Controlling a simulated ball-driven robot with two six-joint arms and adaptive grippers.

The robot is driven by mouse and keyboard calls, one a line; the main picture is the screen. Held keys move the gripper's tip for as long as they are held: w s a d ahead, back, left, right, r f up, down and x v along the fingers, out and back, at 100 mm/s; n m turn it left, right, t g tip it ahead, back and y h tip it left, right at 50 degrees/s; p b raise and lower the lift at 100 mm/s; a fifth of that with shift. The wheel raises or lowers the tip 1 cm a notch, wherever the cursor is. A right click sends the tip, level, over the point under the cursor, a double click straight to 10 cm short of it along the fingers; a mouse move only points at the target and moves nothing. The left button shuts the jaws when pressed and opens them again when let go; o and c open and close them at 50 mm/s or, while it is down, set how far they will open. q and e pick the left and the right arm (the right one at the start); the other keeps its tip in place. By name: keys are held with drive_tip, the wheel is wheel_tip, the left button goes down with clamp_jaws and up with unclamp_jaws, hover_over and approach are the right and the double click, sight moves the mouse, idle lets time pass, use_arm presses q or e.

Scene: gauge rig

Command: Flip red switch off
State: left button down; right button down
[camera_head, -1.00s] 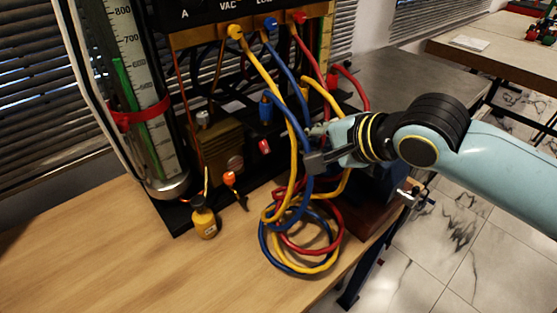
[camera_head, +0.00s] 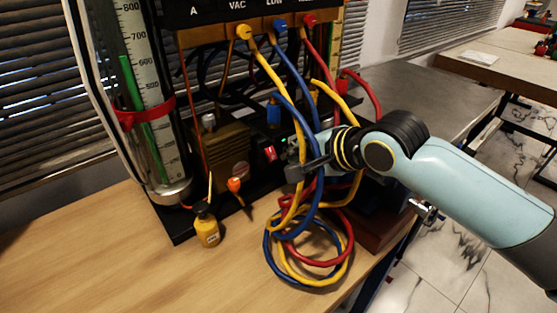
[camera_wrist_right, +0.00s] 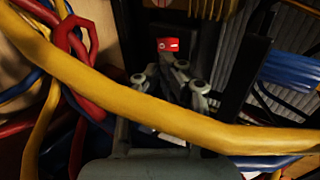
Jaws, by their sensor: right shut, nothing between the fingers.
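The red switch (camera_head: 270,153) is a small red rocker on the dark base of the gauge rig, just left of my right gripper in the head view. In the right wrist view the red switch (camera_wrist_right: 168,44) shows a white mark and sits straight beyond the fingertips. My right gripper (camera_head: 292,174) is shut and empty, with its tips pointing at the switch and a small gap apparent. In the right wrist view the gripper (camera_wrist_right: 172,66) is partly hidden behind a yellow hose. My left gripper is not in view.
Yellow, blue and red hoses (camera_head: 325,262) hang around my right gripper and coil on the wooden table (camera_head: 100,260). A small yellow bottle (camera_head: 207,230) and an orange-handled screwdriver (camera_head: 235,186) are at the rig's front left. A glass gauge tube (camera_head: 150,100) stands left. The front-left table is clear.

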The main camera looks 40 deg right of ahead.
sight(273, 159)
drive_tip(key=x, duration=0.7)
